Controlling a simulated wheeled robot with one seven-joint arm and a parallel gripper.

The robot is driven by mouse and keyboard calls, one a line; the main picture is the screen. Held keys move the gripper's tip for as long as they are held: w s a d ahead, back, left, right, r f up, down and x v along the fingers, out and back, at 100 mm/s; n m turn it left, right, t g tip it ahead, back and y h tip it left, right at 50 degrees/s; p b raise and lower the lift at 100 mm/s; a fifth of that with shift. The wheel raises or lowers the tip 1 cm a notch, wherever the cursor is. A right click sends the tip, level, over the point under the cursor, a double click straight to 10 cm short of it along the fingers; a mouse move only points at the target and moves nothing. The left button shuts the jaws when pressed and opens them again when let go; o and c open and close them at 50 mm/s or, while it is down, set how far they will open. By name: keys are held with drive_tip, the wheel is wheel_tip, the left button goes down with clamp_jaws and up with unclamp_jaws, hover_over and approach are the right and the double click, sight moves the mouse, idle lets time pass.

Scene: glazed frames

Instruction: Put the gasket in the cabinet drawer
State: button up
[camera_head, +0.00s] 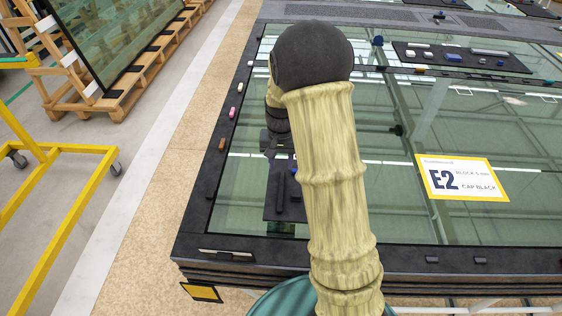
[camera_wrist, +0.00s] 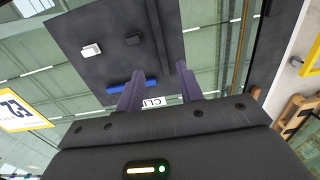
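My gripper (camera_wrist: 161,72) is open, with two purple-grey fingers spread apart and nothing visibly held between them. It points at a dark mat (camera_wrist: 85,45) on the glass pane. I cannot tell for sure which one is the gasket; a black strip is a likely match. In the head view the mat (camera_head: 270,209) is partly hidden by my arm. No cabinet drawer is recognisable in either view.
The large glass pane (camera_head: 400,215) has a dark rim carrying small pink (camera_head: 233,112) and brown (camera_head: 221,145) pieces. An E2 sign (camera_head: 460,178) lies at right. Another dark mat (camera_head: 470,63) holds small parts at the back. A yellow trolley (camera_head: 70,220) and wooden rack (camera_head: 120,103) stand left.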

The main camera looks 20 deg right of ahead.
idle(0.3)
drive_tip(key=s+a+r+n+t, duration=0.1)
drive_tip(key=s+a+r+n, duration=0.1)
drive_tip(key=s, duration=0.7)
drive_tip(key=s+a+r+n+t, duration=0.1)
drive_tip(key=s+r, duration=0.3)
drive_tip(key=s, duration=0.4)
drive_tip(key=shift+s+a+r+n+t, duration=0.25)
drive_tip(key=shift+s+a+n+t, duration=0.1)
drive_tip(key=shift+a+n, duration=0.35)
drive_tip(key=shift+d, duration=0.1)
